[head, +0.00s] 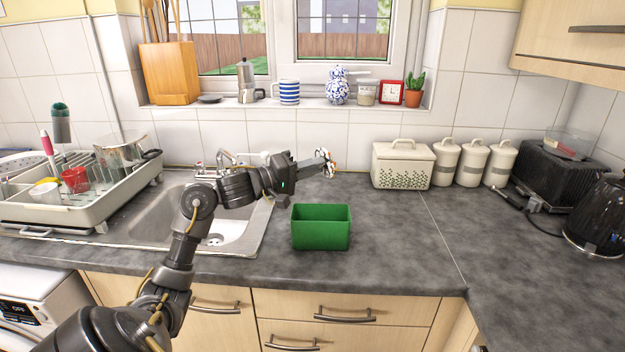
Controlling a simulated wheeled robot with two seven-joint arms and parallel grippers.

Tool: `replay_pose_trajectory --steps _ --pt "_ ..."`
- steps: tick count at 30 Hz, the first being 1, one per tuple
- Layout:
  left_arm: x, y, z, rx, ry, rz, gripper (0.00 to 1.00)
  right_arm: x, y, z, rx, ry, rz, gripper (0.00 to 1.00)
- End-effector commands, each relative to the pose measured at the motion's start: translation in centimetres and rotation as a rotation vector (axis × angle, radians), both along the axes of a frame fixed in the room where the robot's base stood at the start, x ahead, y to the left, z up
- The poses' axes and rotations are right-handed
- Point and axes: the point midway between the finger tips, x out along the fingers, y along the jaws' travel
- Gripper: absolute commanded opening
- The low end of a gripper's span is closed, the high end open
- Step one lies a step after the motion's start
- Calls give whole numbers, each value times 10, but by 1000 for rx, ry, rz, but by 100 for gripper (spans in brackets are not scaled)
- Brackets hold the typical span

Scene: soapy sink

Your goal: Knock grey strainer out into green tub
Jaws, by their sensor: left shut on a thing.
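My left arm reaches in from the left, over the sink. Its gripper (311,165) is shut on the grey strainer (325,159), a small thing with whitish and coloured bits showing on it. The strainer is held above the worktop, behind and above the green tub, and does not touch it. The strainer looks tilted on its side, though it is too small to be sure. The green tub (320,236) stands upright and open on the worktop, right of the sink. The part of its inside that shows looks empty. My right gripper is out of view.
The metal sink (250,228) is partly hidden by my arm. A dish rack (85,207) with cups stands left of it. A cream bread bin (402,165), canisters (473,162), a toaster (550,178) and a black kettle (597,215) line the right. The worktop (400,235) right of the tub is clear.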

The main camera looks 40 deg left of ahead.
Motion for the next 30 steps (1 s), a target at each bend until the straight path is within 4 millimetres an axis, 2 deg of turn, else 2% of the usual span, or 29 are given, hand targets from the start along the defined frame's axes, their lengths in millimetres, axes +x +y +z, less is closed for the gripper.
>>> replay_pose_trajectory --steps 1,9,15,18,30 --pt "1 -1 -9 -13 -35 0 0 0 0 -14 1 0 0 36" --pt "1 0 -9 -44 -180 1 0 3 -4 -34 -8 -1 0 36" --pt "1 0 -8 -54 -238 0 0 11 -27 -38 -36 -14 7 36" --pt "1 0 -7 -56 -249 0 0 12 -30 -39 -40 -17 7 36" --pt "1 0 -6 -57 -252 0 0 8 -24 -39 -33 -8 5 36"
